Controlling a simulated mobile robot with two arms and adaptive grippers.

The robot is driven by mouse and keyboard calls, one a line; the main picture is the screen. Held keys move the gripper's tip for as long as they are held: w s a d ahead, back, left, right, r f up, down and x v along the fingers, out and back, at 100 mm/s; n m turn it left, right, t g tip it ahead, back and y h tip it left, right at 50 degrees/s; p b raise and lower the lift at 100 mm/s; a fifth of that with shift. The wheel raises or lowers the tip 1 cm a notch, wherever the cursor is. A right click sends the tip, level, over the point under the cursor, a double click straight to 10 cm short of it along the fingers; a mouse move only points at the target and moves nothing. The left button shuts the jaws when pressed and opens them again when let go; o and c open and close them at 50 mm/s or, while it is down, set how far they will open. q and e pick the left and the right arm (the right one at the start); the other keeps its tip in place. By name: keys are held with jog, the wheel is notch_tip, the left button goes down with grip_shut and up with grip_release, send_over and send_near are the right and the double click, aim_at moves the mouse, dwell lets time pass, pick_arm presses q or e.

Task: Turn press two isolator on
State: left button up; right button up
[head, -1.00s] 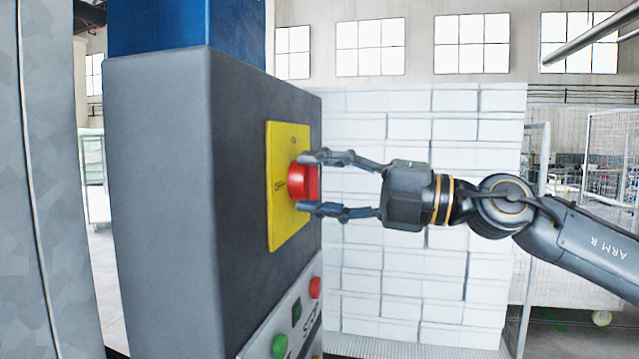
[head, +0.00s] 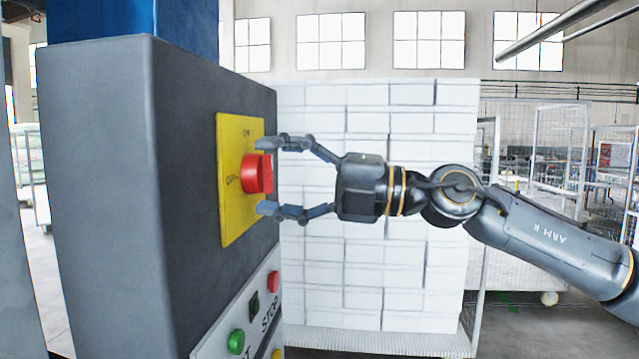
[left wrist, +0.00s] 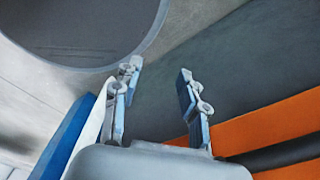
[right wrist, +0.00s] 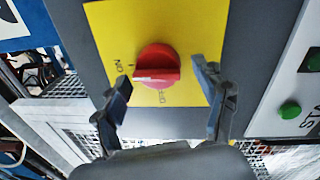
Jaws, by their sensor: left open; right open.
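The isolator is a red rotary knob (head: 257,174) on a yellow plate (head: 229,200), on the side of a dark grey press cabinet (head: 130,220). In the right wrist view, the bar of the knob (right wrist: 157,74) lies crosswise, in line with the ON label at its left; OFF is below. My right gripper (head: 262,176) is open, with one fingertip above and one below the knob and visible gaps to both. My left gripper (left wrist: 158,90) is open and empty in the left wrist view; it is not in the head view.
Below the plate, a light panel carries a green button (head: 236,341), a red button (head: 273,281) and a STOP label. A stack of white blocks (head: 400,270) stands behind my right arm. Wire cages (head: 560,150) stand at the right. An orange part (left wrist: 270,125) is near my left gripper.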

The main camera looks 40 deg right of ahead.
jog(key=shift+v, duration=1.25)
jog(key=v, duration=0.9)
jog(key=shift+d, duration=0.2)
jog(key=shift+f, duration=0.1)
